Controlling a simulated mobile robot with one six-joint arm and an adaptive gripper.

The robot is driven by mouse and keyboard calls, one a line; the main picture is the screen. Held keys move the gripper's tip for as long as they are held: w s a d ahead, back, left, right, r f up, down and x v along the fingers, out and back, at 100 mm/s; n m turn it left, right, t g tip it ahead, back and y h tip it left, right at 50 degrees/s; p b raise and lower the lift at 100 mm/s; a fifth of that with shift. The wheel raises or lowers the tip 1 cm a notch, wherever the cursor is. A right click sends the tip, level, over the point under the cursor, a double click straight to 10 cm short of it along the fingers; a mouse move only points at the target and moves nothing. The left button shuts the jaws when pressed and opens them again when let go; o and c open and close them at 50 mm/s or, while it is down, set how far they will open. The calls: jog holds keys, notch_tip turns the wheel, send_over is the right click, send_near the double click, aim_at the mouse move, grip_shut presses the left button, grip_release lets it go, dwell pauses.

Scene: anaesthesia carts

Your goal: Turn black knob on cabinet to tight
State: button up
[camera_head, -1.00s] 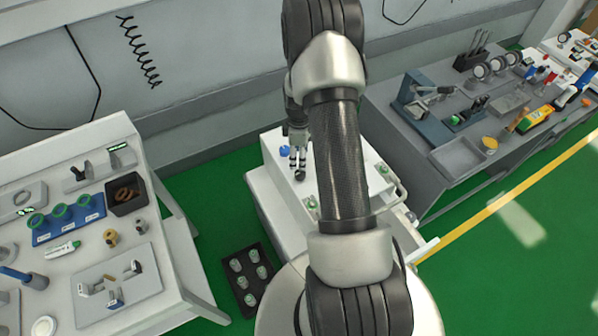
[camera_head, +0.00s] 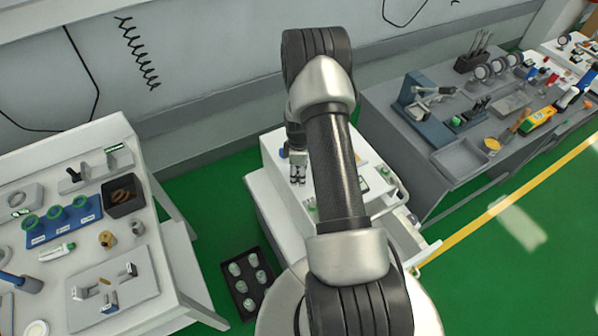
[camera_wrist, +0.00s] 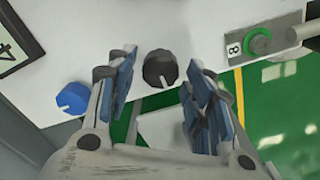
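The black knob (camera_wrist: 160,68) sits on the white cabinet (camera_wrist: 205,20) and has a light pointer line that points down in the wrist view. My gripper (camera_wrist: 160,85) is open, with one finger on each side of the knob. A gap shows between each finger and the knob, and I cannot tell how far above it the fingers are. In the head view my gripper (camera_head: 297,174) is over the cabinet top (camera_head: 272,150), and the knob is hidden there.
A blue knob (camera_wrist: 72,98) is left of my gripper on the cabinet. A green ring fitting (camera_wrist: 258,42) with a tag "8" is at the right. A tool table (camera_head: 165,225) stands left, a grey bench (camera_head: 400,140) right. A black tray (camera_head: 240,302) lies on the floor.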

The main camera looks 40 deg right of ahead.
jog(key=c, duration=0.8)
jog(key=shift+m, duration=0.4)
jog(key=m+b, duration=0.1)
jog(key=m, duration=0.2)
jog(key=shift+d+m, duration=0.1)
jog(key=shift+m, duration=0.3)
jog(key=m, duration=0.4)
jog(key=shift+m+b, duration=0.3)
jog(key=shift+b, duration=0.1)
jog(key=m, duration=0.4)
jog(key=shift+d, duration=0.1)
jog(key=shift+m+b, duration=0.45)
jog(key=shift+m, duration=1.75)
